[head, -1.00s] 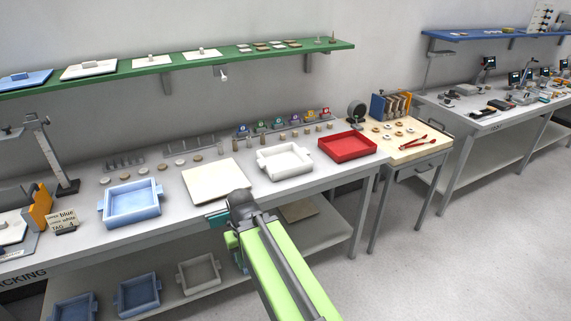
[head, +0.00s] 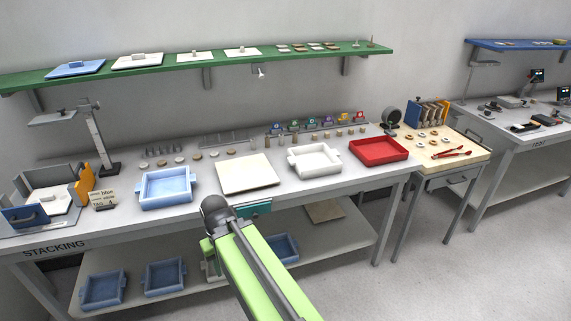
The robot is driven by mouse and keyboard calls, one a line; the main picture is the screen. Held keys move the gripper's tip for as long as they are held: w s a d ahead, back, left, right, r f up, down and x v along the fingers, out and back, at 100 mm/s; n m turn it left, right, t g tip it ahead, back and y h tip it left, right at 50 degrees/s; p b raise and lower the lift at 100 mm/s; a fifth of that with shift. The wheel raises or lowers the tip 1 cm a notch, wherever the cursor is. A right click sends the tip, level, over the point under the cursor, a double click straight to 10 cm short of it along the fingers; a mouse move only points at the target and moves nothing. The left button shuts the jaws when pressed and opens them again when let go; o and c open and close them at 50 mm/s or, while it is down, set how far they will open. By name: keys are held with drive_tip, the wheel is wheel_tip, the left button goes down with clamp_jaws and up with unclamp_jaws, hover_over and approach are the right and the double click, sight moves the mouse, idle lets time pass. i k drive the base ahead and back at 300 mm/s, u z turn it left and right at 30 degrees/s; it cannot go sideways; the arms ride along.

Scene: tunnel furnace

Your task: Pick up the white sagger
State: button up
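A white sagger (head: 300,169), a shallow square tray with side handles, sits upright on the workbench between a cream board and a red tray. A second pale sagger (head: 211,270) on the shelf below is mostly hidden behind my arm. My gripper (head: 232,211) is at the bench's front edge, below the cream board and left of the upper white sagger, apart from it. My arm's end covers most of the gripper, so its fingers and opening are not clear. Nothing is visibly held.
The cream board (head: 248,174), a blue sagger (head: 166,201) and the red tray (head: 378,160) share the bench. Small discs and posts line its back. Blue saggers (head: 164,276) stand on the lower shelf. A green wall shelf (head: 260,60) hangs above. Floor at right is clear.

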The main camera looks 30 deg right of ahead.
sight(312, 162)
drive_tip(key=z, duration=0.4)
drive_tip(key=k, duration=0.1)
drive_tip(key=u, duration=3.1)
drive_tip(key=k, duration=1.75)
drive_tip(key=z, duration=1.45)
drive_tip(key=i, duration=1.65)
